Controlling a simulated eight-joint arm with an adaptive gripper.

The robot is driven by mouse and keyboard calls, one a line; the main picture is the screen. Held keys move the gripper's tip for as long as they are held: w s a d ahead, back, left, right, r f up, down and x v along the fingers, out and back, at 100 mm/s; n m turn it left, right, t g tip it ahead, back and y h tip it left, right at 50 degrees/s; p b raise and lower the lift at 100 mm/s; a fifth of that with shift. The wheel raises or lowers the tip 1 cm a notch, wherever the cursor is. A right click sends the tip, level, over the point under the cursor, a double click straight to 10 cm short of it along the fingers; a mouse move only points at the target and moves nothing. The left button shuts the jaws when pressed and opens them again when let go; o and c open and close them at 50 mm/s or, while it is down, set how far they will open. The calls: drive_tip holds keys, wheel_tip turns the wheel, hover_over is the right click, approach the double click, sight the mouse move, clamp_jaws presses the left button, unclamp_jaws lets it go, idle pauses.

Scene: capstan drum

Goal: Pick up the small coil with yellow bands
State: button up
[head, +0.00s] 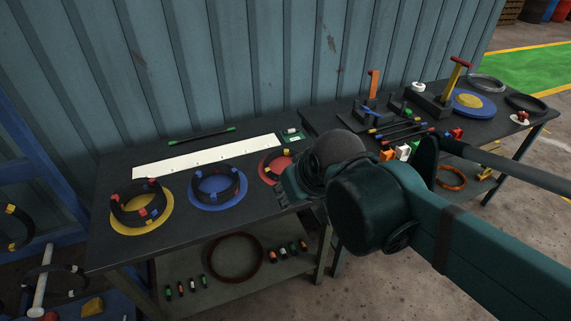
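A dark coil (268,168) with what looks like a yellow band sits on a red disc (263,173) on the table, at the middle. My arm hides its right part. My gripper (288,191) is at the front right of this disc, seen mostly from behind. Its fingertips are small and dark, and I cannot tell if they are open, shut or touching the coil. Another dark coil with yellow bands (29,229) hangs on the blue frame at the far left, cut off by the picture edge.
A coil with red bands (131,215) sits on a yellow disc, and one with blue bands (204,190) on a blue disc. A white strip (205,156) lies behind them. A second table (340,118) with tools stands at right. A corrugated wall (200,70) closes the back.

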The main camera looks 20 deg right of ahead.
drive_tip(key=w+d+r+n+g+p, duration=0.1)
drive_tip(key=w+r+n+g+p, duration=0.15)
drive_tip(key=w+p, duration=0.4)
drive_tip(key=n+g+p, duration=0.4)
drive_tip(key=n+p, duration=0.2)
drive_tip(key=p, duration=0.3)
approach(272, 175)
drive_tip(key=s+d, duration=0.2)
drive_tip(key=shift+w+d+f+n+p, duration=0.15)
drive_tip(key=shift+w+f+n+p, duration=0.2)
drive_tip(key=shift+f, duration=0.05)
drive_tip(key=shift+f, duration=0.2)
drive_tip(key=shift+f, duration=1.15)
drive_tip(key=shift+d+f, duration=0.1)
drive_tip(key=shift+f, duration=2.5)
